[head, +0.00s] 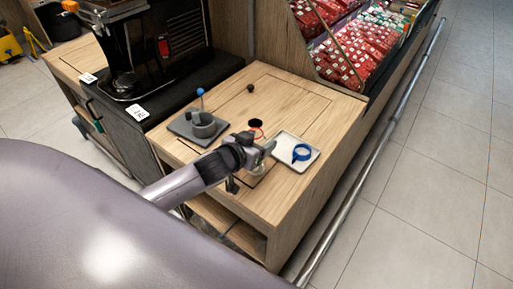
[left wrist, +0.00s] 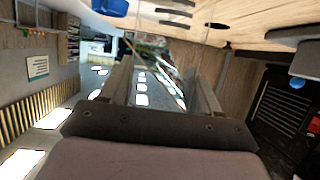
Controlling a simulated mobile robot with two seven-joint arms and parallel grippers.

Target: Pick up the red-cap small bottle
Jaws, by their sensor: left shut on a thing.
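My left gripper (head: 266,150) is over the front part of the wooden counter, shut on a small, clear, pale thing (head: 258,169) that shows just below its fingers. I take this for the small bottle; its cap is hidden by the gripper, and I cannot tell if its base touches the counter. In the left wrist view the fingers (left wrist: 160,85) stand apart with a blurred, see-through patch between their tips. My right gripper is not in view.
A white tray (head: 285,160) with a blue ring-shaped tool (head: 302,152) lies right of the gripper. A red ring (head: 257,132) lies just behind it. A black machine (head: 160,50) stands back left. The counter's back right is clear.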

